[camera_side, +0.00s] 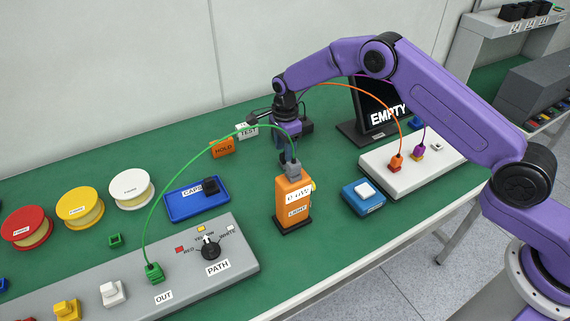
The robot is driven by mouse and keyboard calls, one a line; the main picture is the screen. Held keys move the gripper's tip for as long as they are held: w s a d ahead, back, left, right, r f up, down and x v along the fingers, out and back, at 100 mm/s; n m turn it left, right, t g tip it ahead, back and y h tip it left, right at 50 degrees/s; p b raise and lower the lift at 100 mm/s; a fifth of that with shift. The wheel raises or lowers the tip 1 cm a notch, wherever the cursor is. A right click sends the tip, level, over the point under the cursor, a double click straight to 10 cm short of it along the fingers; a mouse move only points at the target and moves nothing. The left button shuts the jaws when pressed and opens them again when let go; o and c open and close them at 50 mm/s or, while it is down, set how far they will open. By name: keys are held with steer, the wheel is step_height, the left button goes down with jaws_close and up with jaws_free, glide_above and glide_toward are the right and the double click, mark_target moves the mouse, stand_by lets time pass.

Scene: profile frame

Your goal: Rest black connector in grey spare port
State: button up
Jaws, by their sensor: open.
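My gripper (289,157) is open and points down just above the grey top piece (291,170) of an orange meter marked LIGHT (293,200). A green cable runs from a green plug (154,272) at OUT and ends near this grey piece. The fingers partly hide that end, so I cannot tell whether a black connector is there. A small black block (211,186) stands on the blue CAPS tray (183,207). A white box (376,156) carries an orange plug (396,162), a purple plug (417,152) and a small pale port (437,146). I cannot tell which is the grey spare port.
A grey panel with a black PATH knob (210,248) lies front left. Red, yellow and white spools (131,190) stand behind it. A blue block with a white button (364,195) sits right of the meter. A dark screen reading EMPTY (384,112) stands behind.

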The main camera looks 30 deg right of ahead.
steer(key=shift+r, duration=1.65)
jaws_close()
stand_by(1.0)
steer(key=shift+r, duration=2.5)
